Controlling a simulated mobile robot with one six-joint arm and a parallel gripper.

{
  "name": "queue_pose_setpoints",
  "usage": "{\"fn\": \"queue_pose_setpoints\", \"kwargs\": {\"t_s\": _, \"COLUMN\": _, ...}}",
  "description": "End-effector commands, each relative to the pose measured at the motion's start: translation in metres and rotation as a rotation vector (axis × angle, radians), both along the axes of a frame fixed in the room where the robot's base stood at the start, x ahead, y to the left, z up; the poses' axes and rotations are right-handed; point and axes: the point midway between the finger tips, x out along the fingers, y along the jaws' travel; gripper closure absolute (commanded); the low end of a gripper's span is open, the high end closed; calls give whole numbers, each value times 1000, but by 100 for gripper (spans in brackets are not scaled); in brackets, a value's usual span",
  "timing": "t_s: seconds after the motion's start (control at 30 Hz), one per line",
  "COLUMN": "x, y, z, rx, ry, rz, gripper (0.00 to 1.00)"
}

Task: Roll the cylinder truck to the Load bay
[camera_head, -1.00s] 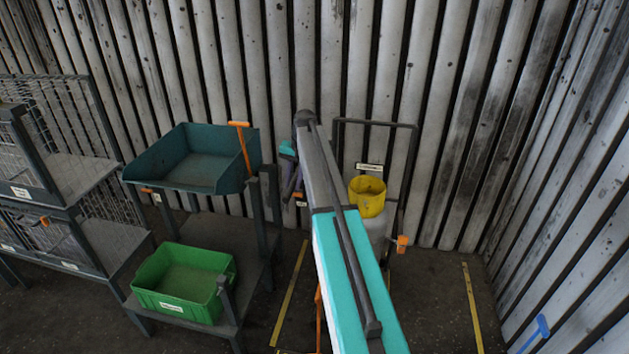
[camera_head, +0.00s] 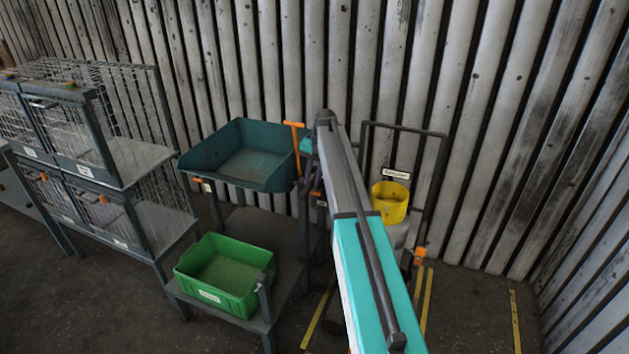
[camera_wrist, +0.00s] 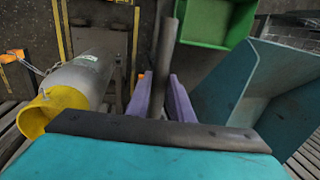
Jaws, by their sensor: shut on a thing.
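The cylinder truck has a dark tubular frame (camera_head: 443,185) and carries an upright grey cylinder (camera_head: 400,232) with a yellow collar (camera_head: 390,203). It stands near the ribbed wall, right of my arm in the head view. The cylinder (camera_wrist: 88,78) and yellow collar (camera_wrist: 55,105) also show at the left of the wrist view. My arm hides the truck's left side and most of the gripper in the head view. No Load bay label is readable.
A bench with a teal tray (camera_head: 250,170) and a green bin (camera_head: 225,275) stands close left of the truck. Wire cages (camera_head: 110,150) are farther left. Yellow floor lines (camera_head: 516,320) mark the floor around the truck; floor to its right is clear.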

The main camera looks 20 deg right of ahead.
Motion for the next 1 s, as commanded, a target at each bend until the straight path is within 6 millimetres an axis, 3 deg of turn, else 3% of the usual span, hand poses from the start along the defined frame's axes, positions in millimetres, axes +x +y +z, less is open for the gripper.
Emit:
{"fn": "queue_pose_setpoints", "kwargs": {"t_s": 0.23, "x": -2, "y": -3, "z": 0, "rx": 4, "ry": 3, "rz": -5, "gripper": 100}}
{"fn": "queue_pose_setpoints", "kwargs": {"t_s": 0.27, "x": -2, "y": -3, "z": 0, "rx": 4, "ry": 3, "rz": -5, "gripper": 75}}
{"fn": "queue_pose_setpoints", "kwargs": {"t_s": 0.33, "x": -2, "y": -3, "z": 0, "rx": 4, "ry": 2, "rz": -5, "gripper": 63}}
{"fn": "queue_pose_setpoints", "kwargs": {"t_s": 0.37, "x": -2, "y": -3, "z": 0, "rx": 4, "ry": 2, "rz": -5, "gripper": 62}}
{"fn": "queue_pose_setpoints", "kwargs": {"t_s": 0.77, "x": -1, "y": -4, "z": 2, "rx": 3, "ry": 0, "rz": -6, "gripper": 62}}
{"fn": "queue_pose_setpoints", "kwargs": {"t_s": 1.0, "x": -3, "y": -7, "z": 19, "rx": 2, "ry": -1, "rz": -6, "gripper": 62}}
